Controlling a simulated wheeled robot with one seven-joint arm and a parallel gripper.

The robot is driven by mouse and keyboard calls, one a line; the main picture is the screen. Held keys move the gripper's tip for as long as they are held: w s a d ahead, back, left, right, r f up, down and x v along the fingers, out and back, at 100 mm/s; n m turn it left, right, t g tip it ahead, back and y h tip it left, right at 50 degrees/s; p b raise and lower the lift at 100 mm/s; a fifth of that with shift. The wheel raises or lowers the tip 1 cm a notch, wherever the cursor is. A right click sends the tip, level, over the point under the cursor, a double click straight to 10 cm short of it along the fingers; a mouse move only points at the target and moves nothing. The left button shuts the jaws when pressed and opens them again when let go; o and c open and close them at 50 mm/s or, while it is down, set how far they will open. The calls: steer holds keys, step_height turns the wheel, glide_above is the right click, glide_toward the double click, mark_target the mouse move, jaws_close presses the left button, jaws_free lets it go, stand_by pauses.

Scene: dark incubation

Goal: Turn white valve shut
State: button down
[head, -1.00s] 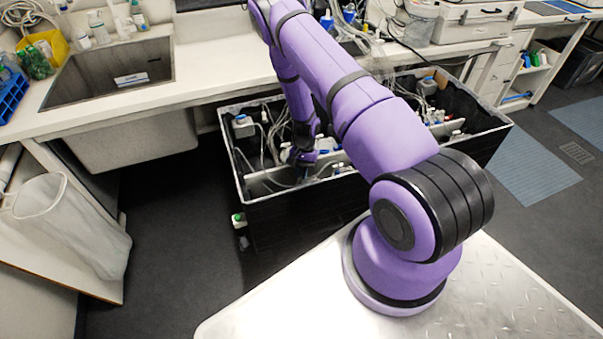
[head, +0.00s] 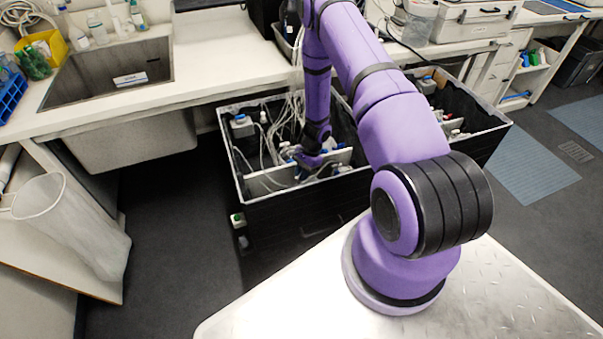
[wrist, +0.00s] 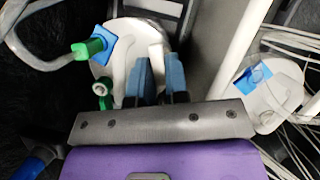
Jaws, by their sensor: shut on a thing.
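In the wrist view my gripper (wrist: 160,75) has its two blue fingers close together over the white valve (wrist: 125,58). They are shut on its upright white handle, part of which shows between and beside the fingers. The valve's rounded white body carries a green fitting with a blue square tab at its upper left. A second green fitting sits lower on its left. In the head view my gripper (head: 309,158) is down inside the black bin, by its front wall; the valve cannot be made out there. The fingers hide part of the handle.
A similar white part with a blue tab (wrist: 255,76) lies at the right, beside a white bar and loose thin tubes (wrist: 291,40). The black bin (head: 290,198) has raised walls around my arm. A sink (head: 115,75) is on the left counter.

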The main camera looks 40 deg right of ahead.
steer(key=m+t, duration=0.1)
steer(key=m, duration=0.2)
steer(key=shift+s+m, duration=0.15)
steer(key=shift+m, duration=0.15)
steer(key=shift+t, duration=0.3)
steer(key=c, duration=1.4)
jaws_free()
steer(key=shift+r, duration=0.1)
steer(key=v, duration=1)
steer(key=shift+r, duration=0.3)
